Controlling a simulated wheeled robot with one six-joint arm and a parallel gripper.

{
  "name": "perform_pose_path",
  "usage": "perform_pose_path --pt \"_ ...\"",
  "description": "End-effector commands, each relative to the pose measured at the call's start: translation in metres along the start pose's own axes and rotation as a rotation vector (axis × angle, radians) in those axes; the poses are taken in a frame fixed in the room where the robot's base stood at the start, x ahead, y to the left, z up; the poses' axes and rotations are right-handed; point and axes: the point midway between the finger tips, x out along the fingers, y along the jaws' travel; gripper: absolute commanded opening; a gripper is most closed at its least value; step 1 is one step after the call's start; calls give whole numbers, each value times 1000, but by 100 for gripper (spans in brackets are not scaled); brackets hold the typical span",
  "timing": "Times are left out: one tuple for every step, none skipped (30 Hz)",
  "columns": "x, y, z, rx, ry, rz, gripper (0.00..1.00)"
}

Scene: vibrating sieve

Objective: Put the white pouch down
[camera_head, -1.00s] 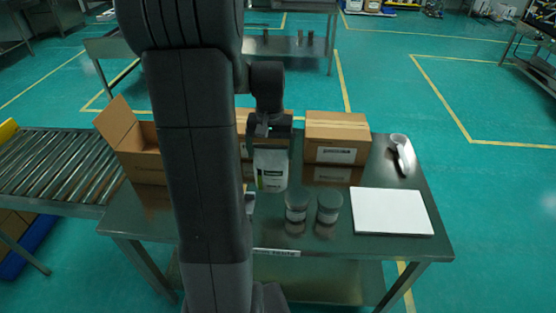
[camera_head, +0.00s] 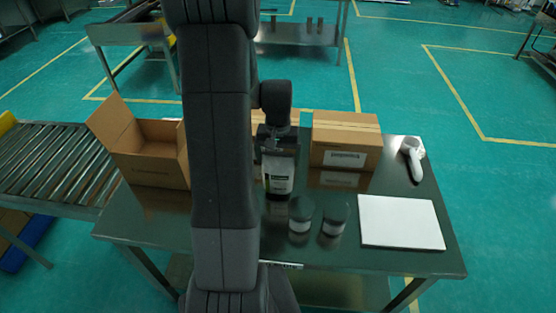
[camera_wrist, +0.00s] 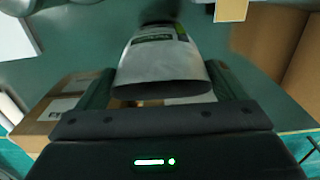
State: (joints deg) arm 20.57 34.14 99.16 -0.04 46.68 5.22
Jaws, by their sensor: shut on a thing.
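The white pouch (camera_head: 279,178) is upright over the metal table (camera_head: 225,218), its upper part in dark shadow. It is left of the closed carton and behind two small jars. In the wrist view the pouch (camera_wrist: 165,62) is between the two dark fingers of my gripper (camera_wrist: 160,88). My gripper (camera_head: 277,136) is shut on the pouch's upper part, seen from behind in the head view. Whether the pouch's bottom touches the tabletop cannot be told.
Two grey-lidded jars (camera_head: 301,214) (camera_head: 334,218) stand in front of the pouch. A closed carton (camera_head: 345,140) is to its right, with a white panel (camera_head: 400,222) and white scoop-like item (camera_head: 411,158) further right. An open carton (camera_head: 150,165) stands left, beside a roller conveyor (camera_head: 55,165).

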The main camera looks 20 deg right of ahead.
Motion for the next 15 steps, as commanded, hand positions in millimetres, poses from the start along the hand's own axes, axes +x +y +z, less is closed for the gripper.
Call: perform_pose_path --pt "7 0 0 0 -3 0 50" --pt "10 0 0 0 -3 0 50" --pt "14 0 0 0 -2 0 50" --pt "16 0 0 0 -2 0 50" --pt "17 0 0 0 -1 0 50" --pt "18 0 0 0 -1 0 50" --pt "18 0 0 0 0 0 50" --pt "18 0 0 0 0 0 50" --pt "18 0 0 0 1 0 50" --pt "18 0 0 0 1 0 50" --pt "18 0 0 0 1 0 50" --pt "18 0 0 0 0 0 50" --pt "18 0 0 0 1 0 50" --pt "19 0 0 0 0 0 50" --pt "21 0 0 0 0 0 50"
